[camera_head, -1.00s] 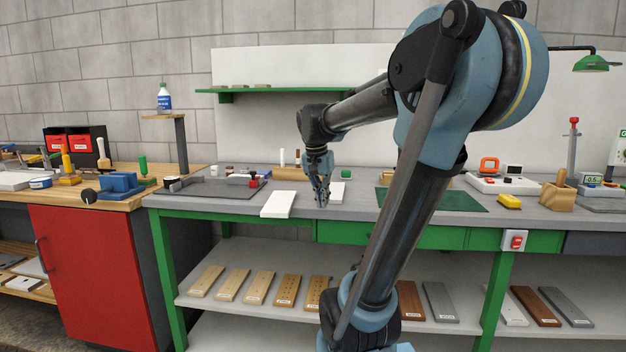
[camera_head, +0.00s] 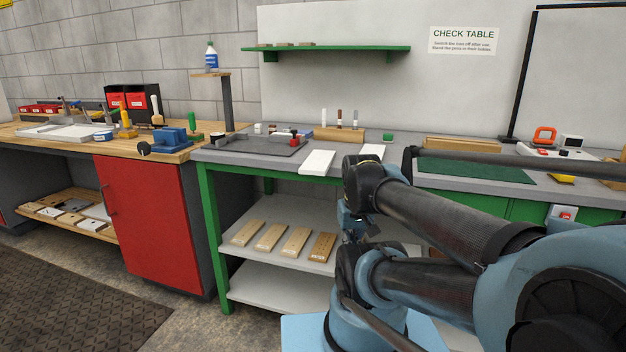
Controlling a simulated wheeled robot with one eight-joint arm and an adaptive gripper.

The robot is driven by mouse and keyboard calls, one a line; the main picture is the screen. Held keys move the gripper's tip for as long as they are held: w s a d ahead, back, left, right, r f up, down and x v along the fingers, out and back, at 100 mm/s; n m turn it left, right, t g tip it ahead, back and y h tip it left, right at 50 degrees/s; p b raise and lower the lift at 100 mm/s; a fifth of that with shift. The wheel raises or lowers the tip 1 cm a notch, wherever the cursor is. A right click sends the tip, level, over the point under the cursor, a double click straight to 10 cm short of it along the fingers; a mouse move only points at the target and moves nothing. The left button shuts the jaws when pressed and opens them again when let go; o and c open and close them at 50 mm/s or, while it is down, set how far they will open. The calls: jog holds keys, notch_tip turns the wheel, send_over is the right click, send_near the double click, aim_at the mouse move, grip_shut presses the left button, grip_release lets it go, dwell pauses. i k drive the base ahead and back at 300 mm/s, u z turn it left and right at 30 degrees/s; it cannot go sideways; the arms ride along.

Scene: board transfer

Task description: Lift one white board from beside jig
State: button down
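Two white boards lie flat on the grey top of the green-legged table. The left board (camera_head: 317,161) is fully in view; the right board (camera_head: 372,152) is partly hidden behind my arm. I cannot tell for certain which thing is the jig; a dark grey plate with small parts (camera_head: 255,145) lies left of the boards. My gripper (camera_head: 353,232) hangs low in front of the table, below and apart from both boards. It is small and partly hidden by my arm, so its fingers are unclear. I see no board in it.
A wooden block with upright tools (camera_head: 338,134) stands behind the boards. A green mat (camera_head: 478,168) lies to the right. Several wooden boards (camera_head: 295,241) lie on the lower shelf.

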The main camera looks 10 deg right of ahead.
aim_at(318, 162)
jog(key=u, duration=1.45)
jog(key=k, duration=2.15)
jog(key=z, duration=0.95)
jog(key=i, duration=1)
jog(key=z, duration=0.05)
